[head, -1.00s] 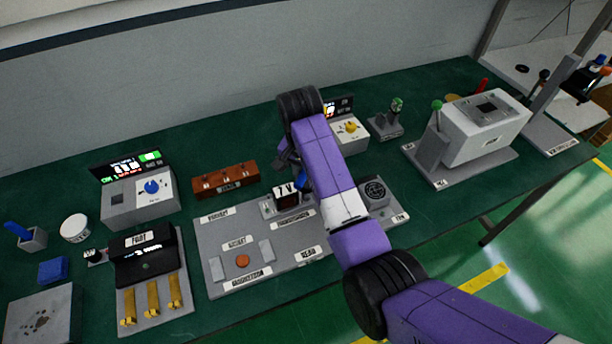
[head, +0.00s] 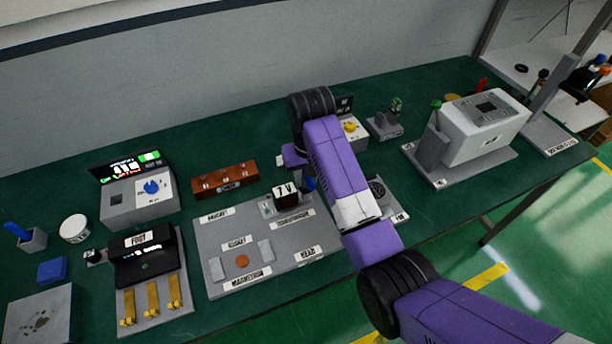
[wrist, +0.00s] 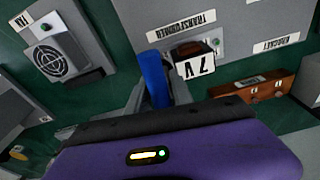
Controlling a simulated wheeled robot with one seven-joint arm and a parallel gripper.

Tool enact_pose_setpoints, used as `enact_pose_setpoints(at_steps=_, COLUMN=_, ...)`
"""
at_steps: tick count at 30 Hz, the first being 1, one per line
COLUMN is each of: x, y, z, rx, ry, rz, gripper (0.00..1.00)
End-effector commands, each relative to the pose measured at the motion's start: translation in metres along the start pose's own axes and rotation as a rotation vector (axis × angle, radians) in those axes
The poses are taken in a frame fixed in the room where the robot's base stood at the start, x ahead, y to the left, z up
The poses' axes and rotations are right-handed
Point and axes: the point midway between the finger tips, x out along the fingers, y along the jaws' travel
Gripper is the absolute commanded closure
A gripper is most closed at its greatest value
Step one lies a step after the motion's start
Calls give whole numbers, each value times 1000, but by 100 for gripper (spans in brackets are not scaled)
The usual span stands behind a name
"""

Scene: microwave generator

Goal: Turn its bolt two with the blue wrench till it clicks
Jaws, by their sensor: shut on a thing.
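The blue wrench (wrist: 152,72) stands up from between the fingers of my gripper (wrist: 156,98) in the wrist view, and my gripper is shut on it. In the head view only a small blue part of the wrench (head: 309,184) shows beside my purple arm. It is just right of the transformer (head: 286,198), a dark block with a white "7 V" card. In the wrist view the transformer (wrist: 192,50) is close to the wrench, seemingly apart from it. A small green-lit round part (wrist: 216,42) is beside the transformer. I cannot make out which bolt is number two, nor the wrench's working end.
The grey board (head: 215,240) carries labels and raised blocks. A fan unit (wrist: 62,50) stands near the board, partly behind my arm in the head view. A brown rack (head: 222,180) lies behind the board. A meter box (head: 140,200) stands to the left.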

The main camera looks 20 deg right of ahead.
Motion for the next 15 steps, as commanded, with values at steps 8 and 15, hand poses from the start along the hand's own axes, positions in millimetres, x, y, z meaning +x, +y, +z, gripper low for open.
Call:
enact_pose_setpoints(at_steps=8, x=0, y=0, z=0, rx=-102, ry=0, rz=-12, gripper=100)
enact_pose_setpoints(at_steps=15, x=0, y=1, z=0, rx=-151, ry=0, rz=-19, gripper=100)
